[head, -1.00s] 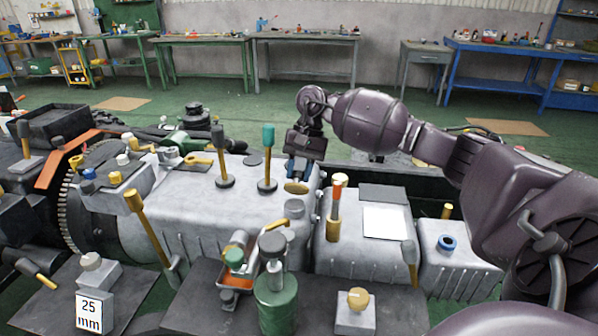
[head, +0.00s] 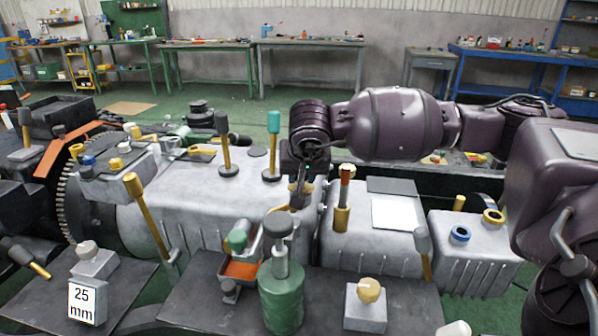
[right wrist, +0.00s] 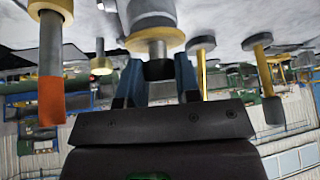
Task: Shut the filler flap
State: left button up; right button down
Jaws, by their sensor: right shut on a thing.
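My right gripper (head: 300,195) points down at the grey housing (head: 195,195), near its right end. The right wrist view shows its two blue fingers (right wrist: 158,75) closed on a small dark piece. Directly beyond that piece are a gold ring (right wrist: 172,43) and a grey cylinder (right wrist: 150,8). I take this gold-rimmed part for the filler flap and its neck, but the gripper covers most of it in the head view. I cannot tell how far the flap is tilted. My left gripper is not in view.
An orange-topped gold post (head: 344,195) stands just right of my right gripper. A teal-topped lever (head: 273,145) and a dark-topped lever (head: 223,150) stand to its left. A green cylinder (head: 281,300) and an orange-filled tray (head: 240,271) are in front.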

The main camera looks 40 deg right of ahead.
jog(key=shift+s+a+f+t+h+b, duration=0.2)
jog(key=shift+f+t+h+b, duration=0.2)
jog(key=shift+h, duration=0.2)
jog(key=shift+a+f+t+h+b, duration=0.1)
jog(key=shift+a+t+h+b, duration=0.05)
jog(key=shift+t+h+b, duration=0.15)
jog(key=shift+s, duration=0.1)
jog(key=c, duration=0.8)
grip_release()
notch_tip(320, 180, up, 20)
jog(key=p, duration=0.3)
